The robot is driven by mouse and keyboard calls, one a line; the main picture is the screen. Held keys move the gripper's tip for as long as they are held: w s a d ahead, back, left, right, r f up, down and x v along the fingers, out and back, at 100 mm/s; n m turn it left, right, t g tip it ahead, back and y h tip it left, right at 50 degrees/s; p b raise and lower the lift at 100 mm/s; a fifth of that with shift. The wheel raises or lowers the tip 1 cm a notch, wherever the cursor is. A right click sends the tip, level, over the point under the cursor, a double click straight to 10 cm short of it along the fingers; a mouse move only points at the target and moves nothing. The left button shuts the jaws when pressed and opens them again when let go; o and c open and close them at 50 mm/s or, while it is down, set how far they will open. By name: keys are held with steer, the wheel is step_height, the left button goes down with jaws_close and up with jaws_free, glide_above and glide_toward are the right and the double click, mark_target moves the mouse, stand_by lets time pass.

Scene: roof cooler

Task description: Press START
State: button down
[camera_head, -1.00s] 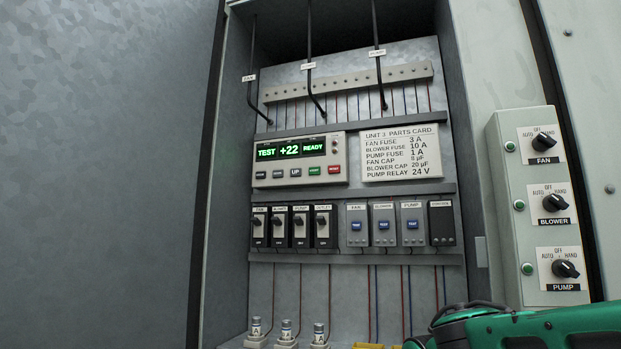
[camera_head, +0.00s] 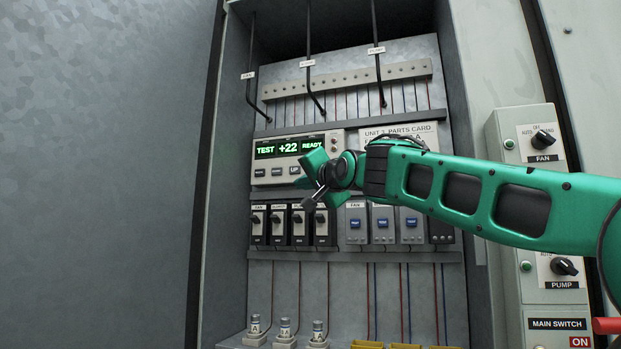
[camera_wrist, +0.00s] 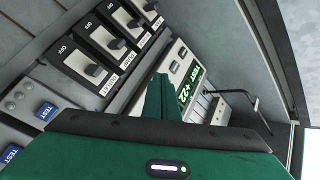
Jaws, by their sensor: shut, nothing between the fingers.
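The controller panel (camera_head: 262,184) has a lit display (camera_head: 290,147) reading TEST, +22, READY. Three of its grey buttons show, one of them marked UP (camera_head: 295,170). The green and red buttons at the panel's right end are hidden behind my gripper (camera_head: 310,168), so START cannot be seen. My gripper is shut and empty, in front of the panel's lower right part. In the wrist view its closed green fingers (camera_wrist: 160,96) point at the panel, beside the display (camera_wrist: 189,84). I cannot tell whether the fingertips touch it.
Breaker switches (camera_head: 277,227) and relays with blue TEST buttons (camera_head: 383,224) sit just below. My arm covers much of the parts card (camera_head: 372,134). A side box (camera_head: 510,125) with knobs stands to the right. The left side is bare wall.

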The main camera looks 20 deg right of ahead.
step_height(320, 180, up, 6)
steer(key=m+t, duration=0.1)
steer(key=shift+s+a+r, duration=0.25)
steer(key=shift+s+a, duration=0.05)
steer(key=shift+s, duration=0.05)
steer(key=w+d, duration=0.5)
steer(key=w, duration=0.2)
stand_by(0.3)
steer(key=shift+w+d, duration=0.1)
stand_by(1.8)
steer(key=shift+w+d, duration=0.2)
steer(key=shift+d, duration=0.05)
